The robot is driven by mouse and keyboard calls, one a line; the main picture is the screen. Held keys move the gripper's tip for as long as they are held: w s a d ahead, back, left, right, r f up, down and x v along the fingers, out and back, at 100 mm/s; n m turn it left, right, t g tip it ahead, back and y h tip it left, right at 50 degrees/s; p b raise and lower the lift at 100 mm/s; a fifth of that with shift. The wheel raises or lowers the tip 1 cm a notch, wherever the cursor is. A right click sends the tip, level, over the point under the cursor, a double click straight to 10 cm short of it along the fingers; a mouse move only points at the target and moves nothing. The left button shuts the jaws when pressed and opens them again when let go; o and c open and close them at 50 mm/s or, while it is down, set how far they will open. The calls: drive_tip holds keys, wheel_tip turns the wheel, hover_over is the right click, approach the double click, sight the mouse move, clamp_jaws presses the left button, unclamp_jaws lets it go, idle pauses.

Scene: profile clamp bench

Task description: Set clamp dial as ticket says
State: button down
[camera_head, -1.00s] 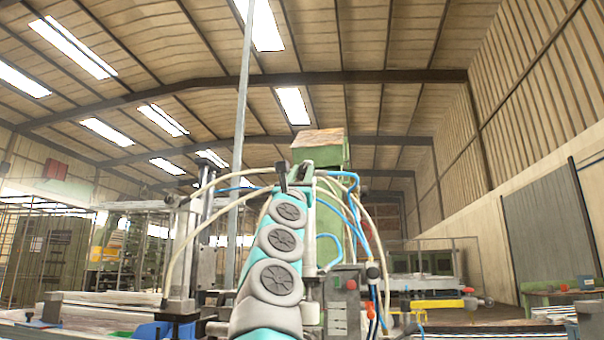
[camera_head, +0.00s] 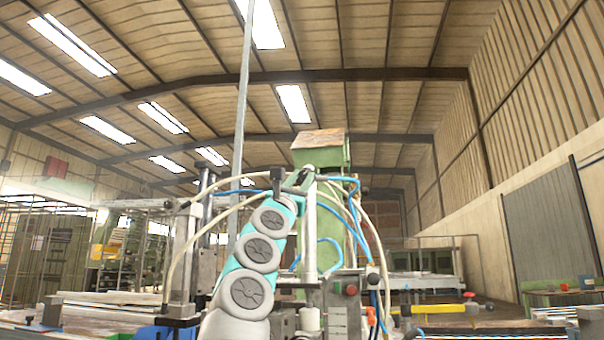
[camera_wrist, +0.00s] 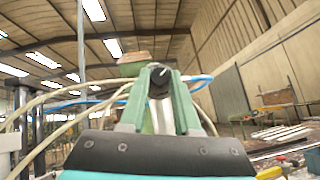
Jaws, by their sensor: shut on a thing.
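My gripper (camera_wrist: 159,98) has two green fingers that close in on a small dark round knob (camera_wrist: 161,76), which looks like the clamp dial. A light mark shows on the knob's face, but I cannot read a setting from it. In the head view my gripper (camera_head: 301,181) is at the top of the clamp machine, beside an upright white cylinder (camera_head: 310,230). The dial is too small there to make out. No ticket can be read in either view.
White and blue hoses (camera_head: 352,205) loop around the machine close to my gripper. A grey control box (camera_head: 346,290) with a red button stands to the right. A metal column (camera_head: 207,235) stands to the left. Open hall space lies at the far right.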

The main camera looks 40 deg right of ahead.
drive_tip(key=shift+a+r+m+g+p, duration=0.1)
drive_tip(key=shift+r+m+g+p, duration=0.2)
drive_tip(key=shift+m+g+p, duration=0.5)
drive_tip(key=m+g, duration=0.2)
drive_tip(key=shift+f+m+h, duration=0.15)
drive_tip(key=shift+m+h, duration=0.25)
drive_tip(key=shift+w+f+m+g, duration=0.1)
drive_tip(key=shift+m+g, duration=0.3)
drive_tip(key=c, duration=0.6)
unclamp_jaws()
drive_tip(key=shift+a+f+b, duration=0.1)
drive_tip(key=shift+b, duration=0.2)
drive_tip(key=b+v, duration=0.5)
drive_tip(key=v, duration=0.2)
drive_tip(key=shift+a+f, duration=0.2)
drive_tip(key=shift+a, duration=0.05)
